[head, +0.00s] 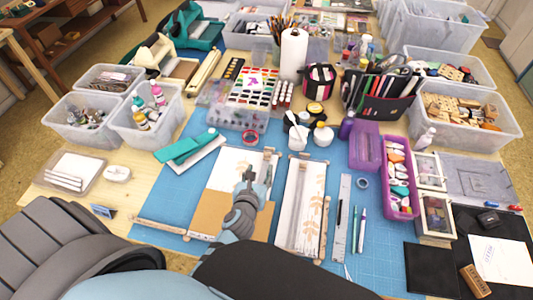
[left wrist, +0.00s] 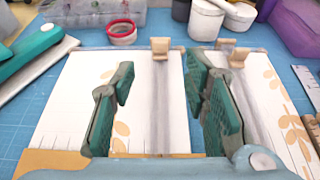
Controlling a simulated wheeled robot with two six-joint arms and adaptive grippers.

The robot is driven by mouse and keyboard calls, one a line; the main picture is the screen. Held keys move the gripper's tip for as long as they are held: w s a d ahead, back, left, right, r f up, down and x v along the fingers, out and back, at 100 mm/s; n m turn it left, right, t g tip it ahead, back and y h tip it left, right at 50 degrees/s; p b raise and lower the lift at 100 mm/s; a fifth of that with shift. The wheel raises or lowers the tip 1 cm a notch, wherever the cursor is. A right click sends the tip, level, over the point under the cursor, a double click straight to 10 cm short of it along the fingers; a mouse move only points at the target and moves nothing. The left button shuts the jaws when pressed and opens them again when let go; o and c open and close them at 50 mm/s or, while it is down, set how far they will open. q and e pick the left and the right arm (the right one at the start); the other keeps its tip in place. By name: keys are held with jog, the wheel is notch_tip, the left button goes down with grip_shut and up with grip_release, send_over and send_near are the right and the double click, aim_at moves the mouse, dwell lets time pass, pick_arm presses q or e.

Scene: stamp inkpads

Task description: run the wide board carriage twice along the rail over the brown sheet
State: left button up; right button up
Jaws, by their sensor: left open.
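The brown sheet (head: 212,212) lies on the blue mat, below a white leaf-printed sheet (head: 225,165); its edge shows at lower left in the left wrist view (left wrist: 48,162). A pale rail strip (left wrist: 162,115) runs along the white sheet, with a small wooden block (left wrist: 160,48) at its far end. A second wooden block (left wrist: 236,58) stands farther right, by another strip. I cannot tell which part is the wide board carriage. My left gripper (head: 249,172) is open and empty above the sheets, its green-padded fingers (left wrist: 162,100) spread on either side of the rail strip. My right gripper is not seen.
A second leaf-printed sheet (head: 298,215) lies to the right, then a steel ruler (head: 343,215) and pens. A green stapler-like tool (head: 185,147) lies at upper left. The mat's left part is partly clear.

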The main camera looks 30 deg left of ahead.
aim_at(267, 153)
pick_arm(q)
jog(key=b+x, duration=0.2)
jog(key=x, duration=0.3)
jog(key=b+x, duration=0.2)
jog(key=x, duration=0.4)
jog(key=shift+w+f, duration=0.1)
jog(key=shift+f, duration=0.25)
jog(key=shift+a+r, duration=0.1)
jog(key=shift+r, duration=0.05)
jog(key=shift+c, duration=0.2)
jog(key=shift+w, duration=0.1)
grip_shut()
